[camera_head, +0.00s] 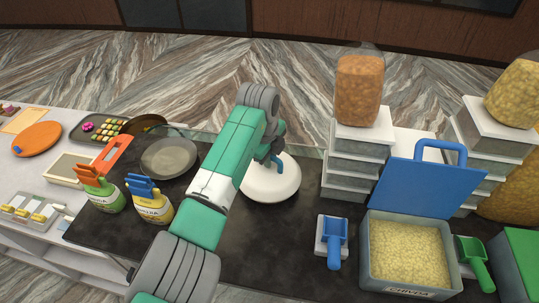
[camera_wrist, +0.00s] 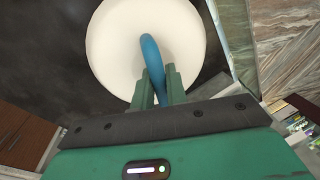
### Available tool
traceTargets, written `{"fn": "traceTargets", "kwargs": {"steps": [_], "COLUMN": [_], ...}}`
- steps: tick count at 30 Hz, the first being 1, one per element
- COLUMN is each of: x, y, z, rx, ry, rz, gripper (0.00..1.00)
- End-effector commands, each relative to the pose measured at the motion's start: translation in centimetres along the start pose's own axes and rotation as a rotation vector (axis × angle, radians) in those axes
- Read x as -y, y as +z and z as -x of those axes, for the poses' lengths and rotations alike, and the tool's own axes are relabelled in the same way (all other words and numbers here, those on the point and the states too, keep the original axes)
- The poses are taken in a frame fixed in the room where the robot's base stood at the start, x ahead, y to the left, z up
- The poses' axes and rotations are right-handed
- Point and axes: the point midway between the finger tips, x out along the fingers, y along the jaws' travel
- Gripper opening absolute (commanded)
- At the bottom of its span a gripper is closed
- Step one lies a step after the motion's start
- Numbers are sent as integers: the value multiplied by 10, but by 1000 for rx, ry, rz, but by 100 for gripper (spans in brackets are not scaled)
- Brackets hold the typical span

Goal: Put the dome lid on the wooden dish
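The dome lid is a white round dome (camera_head: 272,184) with a blue loop handle (camera_head: 275,160), over the dark counter in the middle of the head view. In the wrist view the white lid (camera_wrist: 110,45) fills the top centre. My gripper (camera_wrist: 159,82) has its two green fingers on either side of the blue handle (camera_wrist: 152,50), with no clear gap, so it looks shut on it. Whether the lid touches the counter is unclear.
Right are stacked white boxes (camera_head: 350,165), a blue scoop (camera_head: 334,240), and an open grain bin (camera_head: 408,252) with a raised blue lid (camera_head: 420,183). A tray of sweets (camera_head: 100,128) is far left.

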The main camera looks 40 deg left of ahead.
Motion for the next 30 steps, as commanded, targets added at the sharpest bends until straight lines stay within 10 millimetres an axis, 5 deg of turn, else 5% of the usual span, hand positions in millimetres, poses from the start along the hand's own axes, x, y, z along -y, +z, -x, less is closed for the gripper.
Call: {"fn": "traceTargets", "kwargs": {"steps": [3,13,24,30], "x": [0,2,3,3], "y": [0,0,0,0], "z": [0,8,94,125], "rx": [0,0,1,0], "ry": [0,-1,-5,-1], "rz": [0,0,-1,0], "gripper": [35,35,35,35]}}
